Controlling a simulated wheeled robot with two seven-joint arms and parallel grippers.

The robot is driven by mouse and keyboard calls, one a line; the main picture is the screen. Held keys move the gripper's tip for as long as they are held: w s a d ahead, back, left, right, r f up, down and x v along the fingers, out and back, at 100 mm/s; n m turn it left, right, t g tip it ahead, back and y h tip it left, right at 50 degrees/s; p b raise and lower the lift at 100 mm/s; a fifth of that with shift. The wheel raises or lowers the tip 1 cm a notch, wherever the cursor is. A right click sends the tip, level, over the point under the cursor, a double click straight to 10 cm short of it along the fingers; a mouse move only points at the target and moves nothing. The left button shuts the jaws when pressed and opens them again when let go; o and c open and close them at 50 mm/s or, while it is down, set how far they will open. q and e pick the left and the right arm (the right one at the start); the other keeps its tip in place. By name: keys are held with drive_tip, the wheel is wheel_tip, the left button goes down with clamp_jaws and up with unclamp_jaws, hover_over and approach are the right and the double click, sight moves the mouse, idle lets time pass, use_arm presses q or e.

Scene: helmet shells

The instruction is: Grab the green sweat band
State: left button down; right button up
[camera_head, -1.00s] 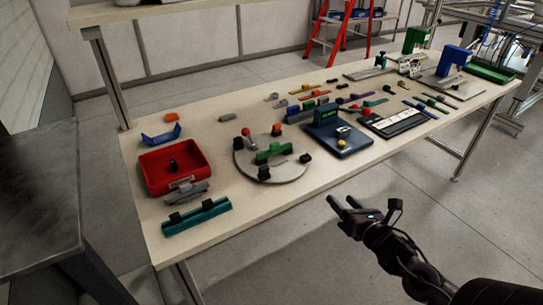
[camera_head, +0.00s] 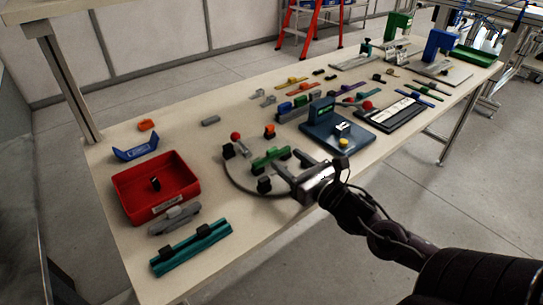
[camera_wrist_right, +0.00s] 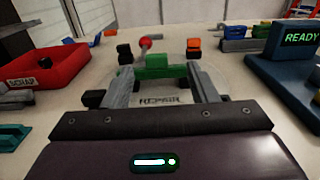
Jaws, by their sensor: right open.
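The green sweat band (camera_head: 270,157) sits on a round grey plate (camera_head: 239,187) near the front edge of the table. In the right wrist view the green band (camera_wrist_right: 157,61) lies ahead, between the two fingertips as seen from there. My right gripper (camera_head: 291,164) is open and empty, just to the right of the band over the plate's edge. Its fingers (camera_wrist_right: 158,76) point toward the band; I cannot tell whether they touch it. My left gripper is not in view.
Dark clamps, an orange block (camera_head: 269,131) and a red knob (camera_head: 235,136) surround the band. A blue stand (camera_head: 336,139) is to the right. A red tray (camera_head: 187,165) and a teal rail (camera_head: 190,249) are to the left.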

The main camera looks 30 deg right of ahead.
sight(274, 151)
drive_tip(key=shift+w+a, duration=0.25)
drive_tip(key=shift+w, duration=1)
drive_tip(key=shift+w+a, duration=0.25)
drive_tip(key=shift+w, duration=1)
drive_tip(key=c, duration=1)
drive_tip(key=shift+c, duration=0.2)
